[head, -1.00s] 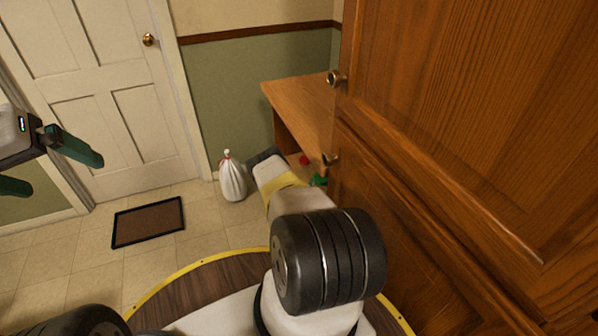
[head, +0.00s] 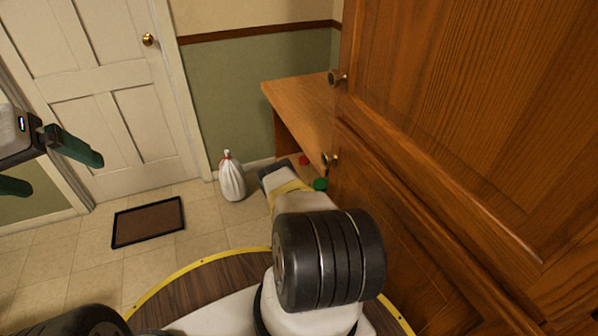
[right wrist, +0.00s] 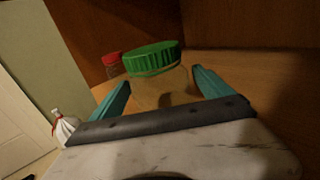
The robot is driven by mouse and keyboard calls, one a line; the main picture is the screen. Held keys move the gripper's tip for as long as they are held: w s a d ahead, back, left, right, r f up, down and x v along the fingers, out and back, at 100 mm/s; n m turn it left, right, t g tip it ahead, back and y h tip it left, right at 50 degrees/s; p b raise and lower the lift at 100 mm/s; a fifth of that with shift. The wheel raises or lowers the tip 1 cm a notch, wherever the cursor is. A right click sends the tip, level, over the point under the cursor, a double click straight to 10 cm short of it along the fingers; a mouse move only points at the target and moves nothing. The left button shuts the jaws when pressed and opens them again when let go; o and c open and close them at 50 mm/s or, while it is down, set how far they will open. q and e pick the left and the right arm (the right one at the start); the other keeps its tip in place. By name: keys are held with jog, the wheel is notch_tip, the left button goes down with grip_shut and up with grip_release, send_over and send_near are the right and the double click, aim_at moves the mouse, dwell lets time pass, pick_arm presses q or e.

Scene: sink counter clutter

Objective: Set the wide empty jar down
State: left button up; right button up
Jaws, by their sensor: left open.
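The wide clear jar with a green lid (right wrist: 157,85) stands between the two teal fingers of my right gripper (right wrist: 163,80) in the right wrist view. The fingers lie along both sides of the jar and appear shut on it. Its lower part is hidden behind the gripper body. In the head view only its green lid (head: 320,184) shows, beside the cabinet; my arm hides the right gripper. I cannot tell whether its base touches the wooden surface. My left gripper (head: 50,168) is open and empty at the left edge of the head view.
A red-lidded jar (right wrist: 113,65) stands behind and left of the green lid. A tall wooden cabinet (head: 450,130) closes off the right side. A wooden counter (head: 300,100) lies beyond it. A white bag (head: 232,178) and a brown mat (head: 148,222) lie on the open floor.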

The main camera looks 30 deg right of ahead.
jog(key=shift+r, duration=0.1)
jog(key=v, duration=0.7)
jog(key=shift+s+a+r, duration=0.1)
jog(key=shift+s+a, duration=0.1)
dwell(0.3)
